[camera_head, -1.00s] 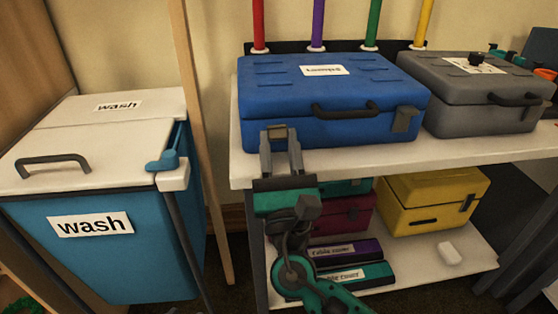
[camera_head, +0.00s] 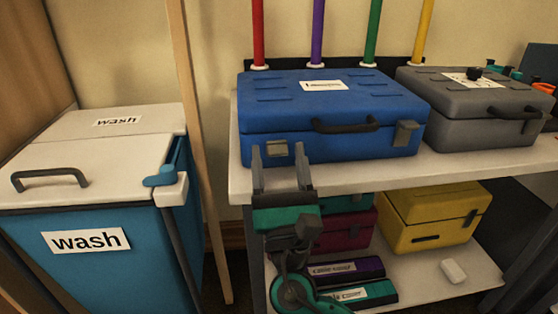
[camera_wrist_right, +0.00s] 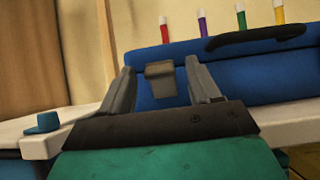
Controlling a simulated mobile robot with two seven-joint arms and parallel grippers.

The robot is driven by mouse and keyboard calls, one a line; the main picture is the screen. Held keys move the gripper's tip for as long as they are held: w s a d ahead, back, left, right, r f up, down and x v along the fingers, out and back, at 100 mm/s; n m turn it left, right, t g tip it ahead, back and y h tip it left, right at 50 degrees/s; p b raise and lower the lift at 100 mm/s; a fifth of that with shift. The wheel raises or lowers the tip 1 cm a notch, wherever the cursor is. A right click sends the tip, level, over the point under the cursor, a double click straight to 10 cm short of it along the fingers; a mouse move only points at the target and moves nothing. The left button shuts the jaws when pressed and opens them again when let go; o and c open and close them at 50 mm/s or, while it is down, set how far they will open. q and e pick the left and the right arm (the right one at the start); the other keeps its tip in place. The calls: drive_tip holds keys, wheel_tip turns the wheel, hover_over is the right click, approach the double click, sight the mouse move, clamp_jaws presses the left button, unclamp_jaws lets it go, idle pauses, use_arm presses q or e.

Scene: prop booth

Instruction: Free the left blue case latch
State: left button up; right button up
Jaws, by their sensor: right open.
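The blue case (camera_head: 335,110) lies closed on the upper shelf of the table, with a white label on its lid. Its left latch (camera_head: 277,149) is a small grey piece on the front face. My right gripper (camera_head: 279,158) is open, with one finger on each side of this latch. In the right wrist view the left latch (camera_wrist_right: 160,82) shows between the spread fingers, apart from both. I cannot tell whether the latch is fastened. The case's right latch (camera_head: 406,133) hangs at the front right, beside the dark handle (camera_head: 345,126). My left gripper is not in view.
A grey case (camera_head: 475,108) stands right of the blue one. Below are a yellow case (camera_head: 430,217) and a dark red case (camera_head: 345,232). The white table edge (camera_head: 380,183) runs below the blue case.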

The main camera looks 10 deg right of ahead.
drive_tip(key=v, duration=1.3)
